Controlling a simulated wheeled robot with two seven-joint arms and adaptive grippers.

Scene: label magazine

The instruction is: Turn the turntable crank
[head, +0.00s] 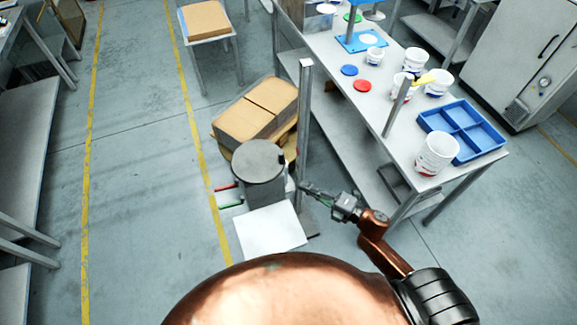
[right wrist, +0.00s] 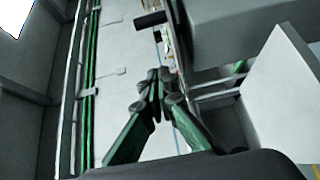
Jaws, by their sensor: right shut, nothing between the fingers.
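A round grey disc, which looks like the turntable (head: 259,160), sits on a grey stand left of my right gripper. A small black piece (head: 282,158) at its right edge may be the crank's grip; I cannot be sure. In the right wrist view a short black cylinder (right wrist: 150,19) juts out ahead of the fingertips, beside a dark grey body (right wrist: 235,40); it may be the crank handle. My right gripper (head: 304,187) is shut and empty, right of the stand. Its fingertips (right wrist: 157,76) meet below the black cylinder, apart from it in the picture. My left gripper is out of view.
A grey upright post (head: 305,110) stands close behind the gripper. Cardboard boxes (head: 258,107) lie behind the turntable. A white sheet or plate (head: 270,230) is in front. A workbench with a blue divided tray (head: 462,130) and white tubs (head: 436,153) stands right.

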